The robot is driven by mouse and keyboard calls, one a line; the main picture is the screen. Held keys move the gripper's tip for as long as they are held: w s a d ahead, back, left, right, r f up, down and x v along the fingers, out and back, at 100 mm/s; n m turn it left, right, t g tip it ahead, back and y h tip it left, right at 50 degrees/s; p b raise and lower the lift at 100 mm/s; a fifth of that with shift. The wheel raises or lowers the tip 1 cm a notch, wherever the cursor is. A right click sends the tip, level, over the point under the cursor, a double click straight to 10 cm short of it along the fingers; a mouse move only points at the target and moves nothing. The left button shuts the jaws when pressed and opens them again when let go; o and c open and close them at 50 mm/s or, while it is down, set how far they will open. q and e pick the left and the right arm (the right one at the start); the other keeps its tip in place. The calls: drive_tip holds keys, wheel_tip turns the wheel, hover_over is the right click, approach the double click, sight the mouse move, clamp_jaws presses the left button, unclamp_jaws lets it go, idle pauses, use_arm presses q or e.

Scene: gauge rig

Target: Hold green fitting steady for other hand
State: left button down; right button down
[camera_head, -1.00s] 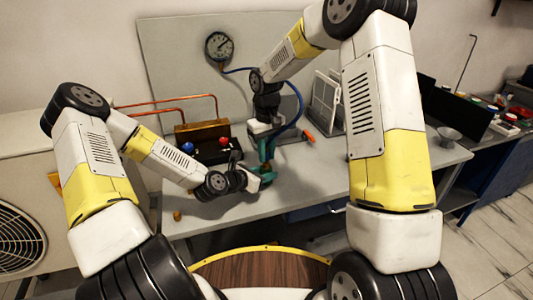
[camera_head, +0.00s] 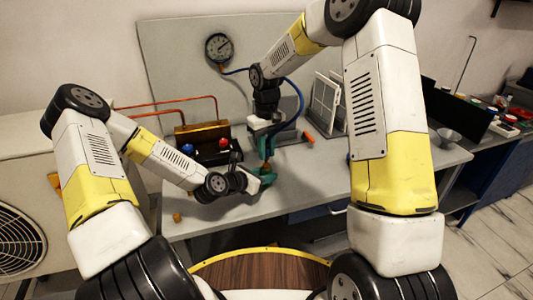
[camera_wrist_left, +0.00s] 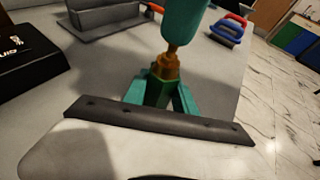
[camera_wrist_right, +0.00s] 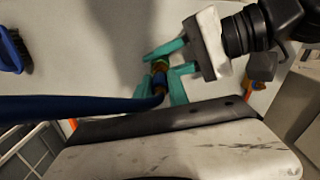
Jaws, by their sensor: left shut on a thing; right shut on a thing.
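My left gripper (camera_head: 264,176) is shut on the green fitting (camera_wrist_left: 155,92), which sits between its teal fingers in the left wrist view. A brass piece (camera_wrist_left: 166,66) rises from the fitting's top. My right gripper (camera_wrist_right: 160,90) is above it, pointing down, shut on the end of the blue hose (camera_wrist_right: 100,105). In the right wrist view the hose end meets or nearly meets the brass piece (camera_wrist_right: 160,65); I cannot tell if they are joined. The left gripper's teal fingers (camera_wrist_right: 172,58) show just beyond.
The hose runs to a round gauge (camera_head: 219,47) on the back panel. A case with red and blue knobs (camera_head: 203,140) stands left of the grippers. A white rack (camera_head: 327,100) and metal bowl (camera_head: 449,135) are right. A small brass piece (camera_head: 177,217) lies near the front edge.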

sight(267, 144)
drive_tip(key=shift+r, duration=1.75)
use_arm(q)
drive_tip(key=c, duration=0.9)
unclamp_jaws()
drive_tip(key=v, duration=1.2)
drive_tip(key=shift+w+r, duration=0.1)
